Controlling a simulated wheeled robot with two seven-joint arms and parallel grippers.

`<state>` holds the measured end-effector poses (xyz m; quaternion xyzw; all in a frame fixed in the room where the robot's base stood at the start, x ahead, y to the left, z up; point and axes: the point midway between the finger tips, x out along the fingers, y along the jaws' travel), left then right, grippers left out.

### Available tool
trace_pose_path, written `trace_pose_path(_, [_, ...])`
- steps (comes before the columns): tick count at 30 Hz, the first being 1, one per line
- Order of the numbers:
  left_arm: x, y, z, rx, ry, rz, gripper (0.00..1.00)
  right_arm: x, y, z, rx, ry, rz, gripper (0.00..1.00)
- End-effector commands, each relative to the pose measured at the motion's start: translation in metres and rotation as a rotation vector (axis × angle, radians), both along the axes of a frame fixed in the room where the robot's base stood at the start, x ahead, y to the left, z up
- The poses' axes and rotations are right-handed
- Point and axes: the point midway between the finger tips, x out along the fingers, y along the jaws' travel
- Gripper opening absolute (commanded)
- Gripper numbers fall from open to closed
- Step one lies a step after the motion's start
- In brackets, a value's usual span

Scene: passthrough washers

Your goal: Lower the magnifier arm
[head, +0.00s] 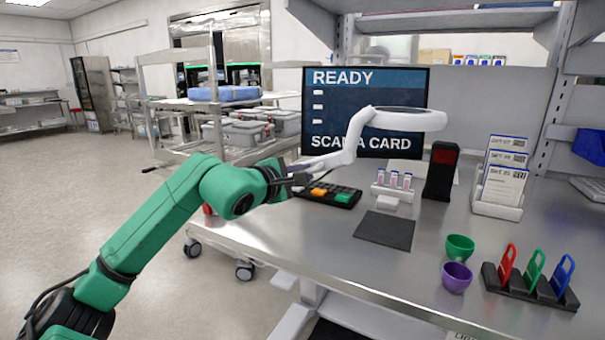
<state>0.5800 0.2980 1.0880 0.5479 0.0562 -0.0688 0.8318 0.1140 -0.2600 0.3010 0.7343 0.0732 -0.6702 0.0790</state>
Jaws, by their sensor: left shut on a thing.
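The magnifier arm (354,136) is white and jointed, and it carries a flat round magnifier head (408,118) at its upper end. The head hangs above the bench, in front of the lower part of the dark screen. My left gripper (307,171) reaches in from the left and is shut on the lower part of the magnifier arm. The fingertips and the exact contact are small and partly hidden by the wrist. The base of the magnifier arm is hidden. My right gripper is not in view.
A screen (365,85) reads "READY, SCAN A CARD". On the bench are a button panel (328,193), vials (393,180), a dark mat (385,231), a black scanner (440,171), a card holder (498,208), green (460,248) and purple (456,277) cups, and a tag rack (530,287).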

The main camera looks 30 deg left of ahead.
Motion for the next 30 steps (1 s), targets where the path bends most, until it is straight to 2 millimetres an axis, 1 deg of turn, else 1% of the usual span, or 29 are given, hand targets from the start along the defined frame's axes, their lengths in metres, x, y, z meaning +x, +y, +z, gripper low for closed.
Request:
trace_pose_path(1, [0.000,-0.004,-0.011,0.000,0.026,-0.008,0.28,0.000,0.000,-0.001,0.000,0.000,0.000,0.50])
trace_pose_path(2, [0.000,-0.004,-0.011,0.000,0.026,-0.008,0.39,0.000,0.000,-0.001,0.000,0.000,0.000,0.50])
trace_pose_path(3, [0.000,-0.004,-0.010,0.000,0.025,-0.008,0.46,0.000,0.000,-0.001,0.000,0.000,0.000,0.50])
trace_pose_path(11, [0.000,-0.002,-0.007,-0.001,0.016,-0.003,0.46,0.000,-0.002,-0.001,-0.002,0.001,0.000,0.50])
trace_pose_path(14, [-0.004,-0.001,-0.007,-0.001,0.014,-0.003,0.46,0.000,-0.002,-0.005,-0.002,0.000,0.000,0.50])
trace_pose_path(17, [-0.016,0.001,-0.007,0.002,0.014,0.000,0.46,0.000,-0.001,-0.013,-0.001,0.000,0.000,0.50])
trace_pose_path(19, [-0.029,0.000,-0.007,0.006,0.015,-0.001,0.46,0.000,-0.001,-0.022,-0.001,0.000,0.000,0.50])
trace_pose_path(21, [-0.043,0.003,-0.008,0.005,0.014,0.002,0.46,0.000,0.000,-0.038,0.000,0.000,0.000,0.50])
trace_pose_path(23, [-0.057,0.002,-0.007,0.008,0.015,0.000,0.46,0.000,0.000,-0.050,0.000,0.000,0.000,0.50])
trace_pose_path(27, [-0.083,0.003,-0.004,0.004,0.015,-0.001,0.46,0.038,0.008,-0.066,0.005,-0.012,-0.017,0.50])
trace_pose_path(28, [-0.089,0.002,-0.003,0.004,0.015,-0.003,0.46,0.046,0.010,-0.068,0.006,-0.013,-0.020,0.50])
trace_pose_path(30, [-0.097,0.003,0.005,0.000,0.015,-0.004,0.46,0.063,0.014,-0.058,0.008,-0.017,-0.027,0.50])
